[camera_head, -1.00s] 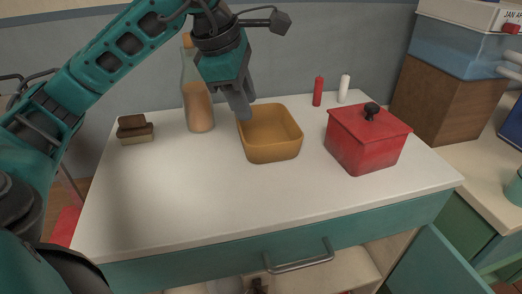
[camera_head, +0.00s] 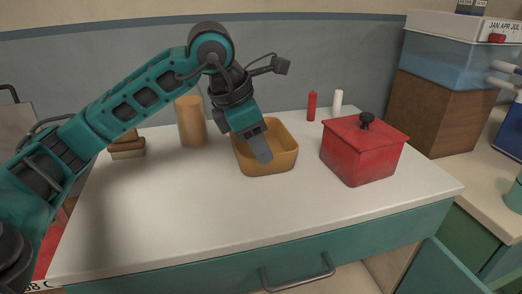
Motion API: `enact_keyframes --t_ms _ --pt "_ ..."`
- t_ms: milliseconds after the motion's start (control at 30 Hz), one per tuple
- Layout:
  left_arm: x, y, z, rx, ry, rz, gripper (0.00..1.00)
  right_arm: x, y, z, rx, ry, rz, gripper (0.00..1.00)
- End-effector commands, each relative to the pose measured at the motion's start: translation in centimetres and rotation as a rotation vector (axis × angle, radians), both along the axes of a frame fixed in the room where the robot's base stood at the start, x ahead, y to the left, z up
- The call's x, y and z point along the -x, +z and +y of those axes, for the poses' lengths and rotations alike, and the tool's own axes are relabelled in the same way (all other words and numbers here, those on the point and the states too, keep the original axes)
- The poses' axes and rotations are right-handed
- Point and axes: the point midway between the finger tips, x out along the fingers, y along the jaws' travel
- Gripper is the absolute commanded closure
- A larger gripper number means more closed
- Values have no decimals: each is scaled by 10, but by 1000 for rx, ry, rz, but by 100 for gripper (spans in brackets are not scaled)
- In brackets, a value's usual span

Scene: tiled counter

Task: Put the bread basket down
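The bread basket (camera_head: 283,161), an orange-brown square open container, sits on the white counter, left of the red pot. It looks level and its base seems to rest on the counter. My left gripper (camera_head: 260,148) reaches in from the upper left, pointing down. My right gripper is not in view.
A red lidded pot (camera_head: 360,155) stands right of the basket. A red bottle (camera_head: 311,106) and a white bottle (camera_head: 337,103) stand behind. An orange-brown jar (camera_head: 191,122) and stacked bread-like pieces (camera_head: 127,150) are at the back left. The counter front (camera_head: 200,215) is clear.

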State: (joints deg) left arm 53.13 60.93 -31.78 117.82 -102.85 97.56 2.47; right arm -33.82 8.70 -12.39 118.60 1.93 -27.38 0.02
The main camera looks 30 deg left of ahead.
Motion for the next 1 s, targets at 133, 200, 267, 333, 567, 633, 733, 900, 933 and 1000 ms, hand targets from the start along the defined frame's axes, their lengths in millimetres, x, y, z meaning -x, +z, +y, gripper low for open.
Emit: enact_keyframes --t_ms 133,200,267,333,567,633,733,900,933,1000 --pt "-8 -23 -11 2 -3 5 66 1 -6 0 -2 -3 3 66" --pt "-11 -32 -12 2 -1 3 66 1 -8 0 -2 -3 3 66" --pt "-13 -36 -12 1 -1 2 66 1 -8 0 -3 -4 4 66" --pt "-15 -40 -13 1 -1 2 66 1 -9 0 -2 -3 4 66" --pt "-15 -40 -13 0 -1 0 66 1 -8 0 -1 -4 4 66" --pt "-15 -40 -13 0 -1 0 66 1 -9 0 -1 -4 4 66" --pt "-15 -40 -13 0 -1 0 66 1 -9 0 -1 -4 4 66" --pt "-15 -43 -13 0 -1 0 66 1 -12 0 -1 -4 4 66" --pt "-15 -43 -13 0 -1 0 66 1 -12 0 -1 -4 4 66" --pt "-15 -44 -13 0 -1 0 66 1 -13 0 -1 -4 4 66"
